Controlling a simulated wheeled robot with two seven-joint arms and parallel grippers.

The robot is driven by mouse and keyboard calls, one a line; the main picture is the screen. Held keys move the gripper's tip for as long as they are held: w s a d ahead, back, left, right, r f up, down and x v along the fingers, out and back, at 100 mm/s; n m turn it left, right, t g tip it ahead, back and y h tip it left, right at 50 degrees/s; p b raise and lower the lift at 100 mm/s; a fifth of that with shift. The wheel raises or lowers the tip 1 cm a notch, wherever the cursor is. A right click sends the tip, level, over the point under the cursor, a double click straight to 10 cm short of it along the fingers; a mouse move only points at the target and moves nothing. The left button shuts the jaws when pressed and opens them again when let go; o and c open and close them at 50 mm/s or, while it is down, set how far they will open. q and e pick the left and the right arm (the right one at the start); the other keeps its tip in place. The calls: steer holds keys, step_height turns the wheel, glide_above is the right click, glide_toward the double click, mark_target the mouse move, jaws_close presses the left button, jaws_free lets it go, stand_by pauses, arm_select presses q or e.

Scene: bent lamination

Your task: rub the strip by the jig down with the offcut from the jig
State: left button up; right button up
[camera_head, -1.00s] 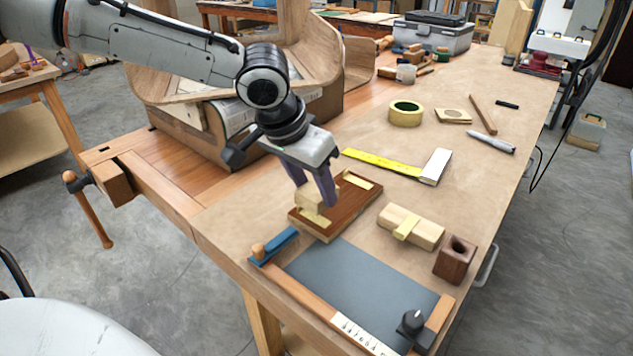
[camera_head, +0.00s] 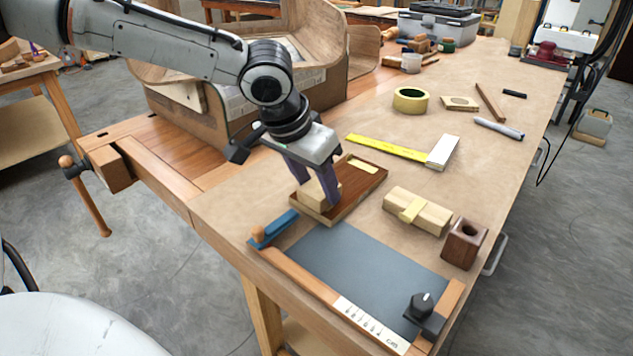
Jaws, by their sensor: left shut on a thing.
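A pale wooden block (camera_head: 310,197) is held between the dark fingers of my left gripper (camera_head: 318,190), which is shut on it. The block is at the near-left end of a flat reddish-brown board (camera_head: 352,199) and appears to touch it. A pale yellow patch (camera_head: 362,167) shows at the board's far end; the near end is partly hidden by the block and fingers. A large curved wooden form (camera_head: 215,118) stands behind, on the left of the bench. I cannot tell which piece is the strip named in the task. My right gripper is not in view.
A grey sheet in a wooden frame (camera_head: 365,265) lies in front, with a blue-and-wood tool (camera_head: 273,230) at its corner. A taped wooden block (camera_head: 417,211) and a dark holed block (camera_head: 464,243) stand right. A square (camera_head: 400,150) and tape roll (camera_head: 411,99) lie behind.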

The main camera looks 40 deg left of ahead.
arm_select(q)
steer(key=shift+f, duration=0.35)
stand_by(0.7)
steer(key=shift+s+d+b, duration=0.2)
steer(key=shift+d+b, duration=0.2)
steer(key=shift+d, duration=0.45)
steer(key=shift+a, duration=0.1)
steer(key=shift+a+p, duration=0.3)
steer(key=shift+p, duration=0.1)
steer(key=shift+w+a, duration=0.1)
steer(key=shift+a, duration=0.4)
steer(key=shift+d, duration=0.1)
